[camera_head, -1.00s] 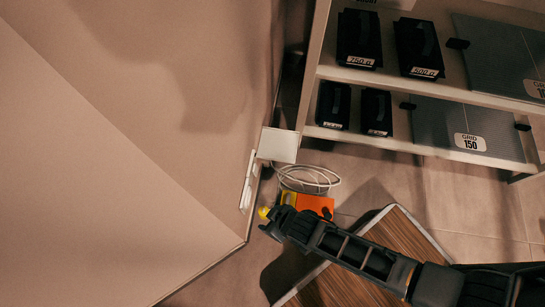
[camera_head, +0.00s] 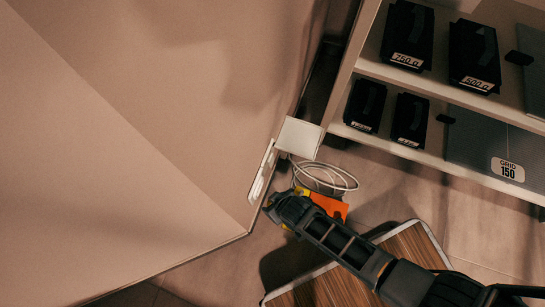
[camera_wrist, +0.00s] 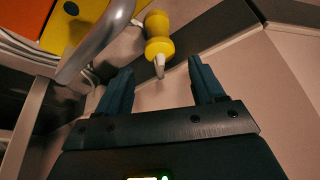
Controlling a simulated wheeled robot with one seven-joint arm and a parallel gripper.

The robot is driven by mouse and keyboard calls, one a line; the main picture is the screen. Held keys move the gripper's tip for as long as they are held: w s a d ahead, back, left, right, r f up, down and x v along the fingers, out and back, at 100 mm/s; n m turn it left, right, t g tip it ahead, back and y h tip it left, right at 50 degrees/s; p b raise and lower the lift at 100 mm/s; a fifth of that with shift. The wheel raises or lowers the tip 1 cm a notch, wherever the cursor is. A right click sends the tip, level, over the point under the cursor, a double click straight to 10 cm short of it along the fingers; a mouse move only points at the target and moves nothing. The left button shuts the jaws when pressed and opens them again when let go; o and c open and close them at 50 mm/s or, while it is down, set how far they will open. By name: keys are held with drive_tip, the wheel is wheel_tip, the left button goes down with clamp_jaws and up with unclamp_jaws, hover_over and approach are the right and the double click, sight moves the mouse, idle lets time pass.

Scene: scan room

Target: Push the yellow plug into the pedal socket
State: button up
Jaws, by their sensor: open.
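The yellow plug (camera_wrist: 158,38) shows in the wrist view, with its pale metal tip pointing down toward my gripper. My gripper (camera_wrist: 162,78) is open. The plug lies ahead of the gap between the fingers, and neither finger visibly grips it. In the head view my gripper (camera_head: 276,206) is low beside the wall, and the plug is not clearly seen there. The orange and yellow pedal (camera_head: 330,207) lies partly behind my arm. Its yellow face (camera_wrist: 72,28) shows at the wrist view's upper left, with a dark round spot. I cannot tell whether that is the socket.
A grey curved bar (camera_wrist: 98,40) crosses in front of the pedal in the wrist view. A coiled pale cable (camera_head: 325,175) lies behind the pedal. A white box (camera_head: 299,137) and a white strip (camera_head: 262,172) are by the wall. A wooden-topped piece (camera_head: 400,245) stands under my arm.

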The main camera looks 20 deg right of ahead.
drive_tip(key=b+x, duration=0.3)
drive_tip(key=x, duration=0.1)
drive_tip(key=shift+s+f, duration=0.15)
drive_tip(key=shift+s, duration=0.15)
drive_tip(key=shift+w+f+b, duration=0.3)
drive_tip(key=shift+f+b, duration=0.1)
drive_tip(key=shift+f, duration=0.1)
drive_tip(key=shift+c, duration=0.2)
drive_tip(key=c, duration=1)
drive_tip(key=shift+c, duration=0.2)
drive_tip(key=shift+r, duration=0.15)
